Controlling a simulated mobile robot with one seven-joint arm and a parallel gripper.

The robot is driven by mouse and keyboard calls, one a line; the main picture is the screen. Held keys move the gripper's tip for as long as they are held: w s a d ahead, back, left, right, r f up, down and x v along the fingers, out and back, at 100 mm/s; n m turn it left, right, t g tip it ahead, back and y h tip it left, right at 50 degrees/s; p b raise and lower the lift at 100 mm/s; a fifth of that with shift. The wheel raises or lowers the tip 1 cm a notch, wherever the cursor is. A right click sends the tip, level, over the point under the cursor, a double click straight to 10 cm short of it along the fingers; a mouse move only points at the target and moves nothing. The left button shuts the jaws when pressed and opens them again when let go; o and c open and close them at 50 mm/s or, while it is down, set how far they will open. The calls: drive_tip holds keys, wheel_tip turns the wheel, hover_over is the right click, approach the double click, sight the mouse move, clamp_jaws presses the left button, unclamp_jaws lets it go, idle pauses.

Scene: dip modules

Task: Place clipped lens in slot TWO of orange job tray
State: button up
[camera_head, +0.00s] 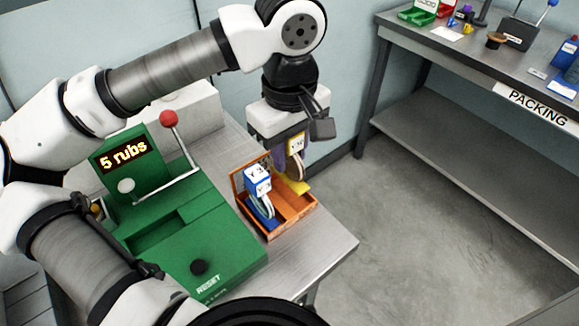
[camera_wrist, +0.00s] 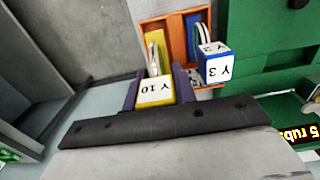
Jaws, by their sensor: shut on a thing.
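The orange job tray (camera_head: 292,223) sits at the table's right edge, and its open compartments also show in the wrist view (camera_wrist: 178,42). My gripper (camera_head: 289,152) is shut on the yellow clipped lens, whose block (camera_wrist: 155,91) is marked Y 10. The lens hangs upright below the block, over the tray's right-hand side in the head view. I cannot tell whether its lower end touches the tray. A blue-and-white clipped lens (camera_head: 258,181), marked Y 3, stands in the left compartment; it shows beside my gripper in the wrist view (camera_wrist: 214,68). No slot numbers are legible.
A green machine (camera_head: 190,235) with a red-knobbed lever (camera_head: 168,119) and a "5 rubs" display stands left of the tray. The metal table (camera_head: 325,240) is bare at the front right. A packing bench (camera_head: 470,65) stands farther right, across open floor.

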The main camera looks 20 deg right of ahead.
sight(289, 176)
drive_tip(key=shift+f, duration=2.45)
drive_tip(key=shift+f, duration=0.2)
drive_tip(key=o, duration=1)
drive_tip(key=shift+r, duration=0.15)
drive_tip(key=shift+r+p, duration=0.2)
drive_tip(key=shift+p, duration=0.15)
wheel_tip(289, 176, up, 12)
drive_tip(key=shift+f+b, duration=0.1)
drive_tip(key=shift+b, duration=0.75)
